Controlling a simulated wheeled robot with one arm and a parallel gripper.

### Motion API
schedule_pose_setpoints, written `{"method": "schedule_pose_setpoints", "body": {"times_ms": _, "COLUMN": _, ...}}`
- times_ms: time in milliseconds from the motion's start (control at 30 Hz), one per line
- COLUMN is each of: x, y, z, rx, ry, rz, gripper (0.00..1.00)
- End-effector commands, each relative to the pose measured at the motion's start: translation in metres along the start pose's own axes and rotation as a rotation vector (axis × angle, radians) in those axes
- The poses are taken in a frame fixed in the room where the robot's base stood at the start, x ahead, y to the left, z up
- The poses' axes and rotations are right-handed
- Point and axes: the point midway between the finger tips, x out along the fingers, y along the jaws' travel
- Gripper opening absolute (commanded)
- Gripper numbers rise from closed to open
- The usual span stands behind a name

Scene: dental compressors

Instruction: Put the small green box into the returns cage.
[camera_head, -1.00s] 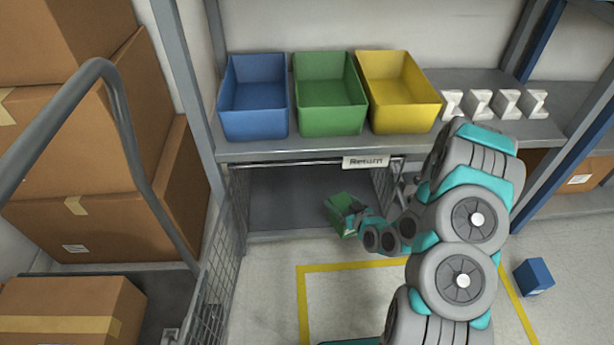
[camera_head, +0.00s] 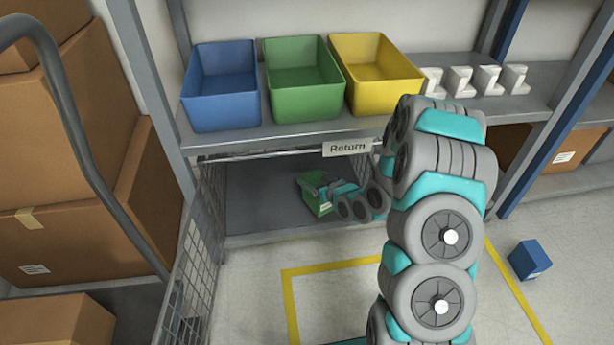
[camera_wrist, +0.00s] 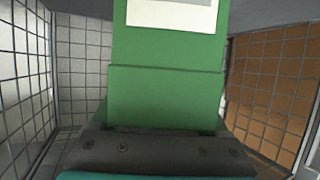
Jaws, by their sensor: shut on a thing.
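The small green box (camera_head: 314,195) is in my gripper (camera_head: 330,190), which is shut on it. In the head view the box shows in the opening of the returns cage (camera_head: 260,190), under the shelf with the "Return" sign (camera_head: 347,148). In the wrist view the green box (camera_wrist: 165,95) fills the middle, with a white label at its top. Mesh walls of the cage (camera_wrist: 272,90) show on both sides of it. The box's underside and whether it touches the cage floor cannot be made out.
The mesh door (camera_head: 195,260) stands open at the left. Blue (camera_head: 222,115), green (camera_head: 305,103) and yellow (camera_head: 385,95) bins stand on the shelf above. A blue box (camera_head: 530,260) lies on the floor at right. Cartons (camera_head: 80,180) are stacked at left.

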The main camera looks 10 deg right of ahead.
Motion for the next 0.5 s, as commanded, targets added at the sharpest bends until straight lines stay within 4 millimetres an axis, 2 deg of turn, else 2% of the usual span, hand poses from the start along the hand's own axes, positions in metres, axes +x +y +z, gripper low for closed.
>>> {"method": "schedule_pose_setpoints", "body": {"times_ms": 100, "x": 0.022, "y": 0.007, "z": -0.008, "rx": -0.001, "ry": 0.005, "rz": 0.0, "gripper": 0.13}}
{"method": "schedule_pose_setpoints", "body": {"times_ms": 300, "x": 0.053, "y": 0.017, "z": -0.018, "rx": -0.003, "ry": 0.005, "rz": 0.0, "gripper": 0.13}}
{"method": "schedule_pose_setpoints", "body": {"times_ms": 500, "x": 0.065, "y": 0.021, "z": -0.02, "rx": 0.0, "ry": 0.001, "rz": -0.001, "gripper": 0.13}}
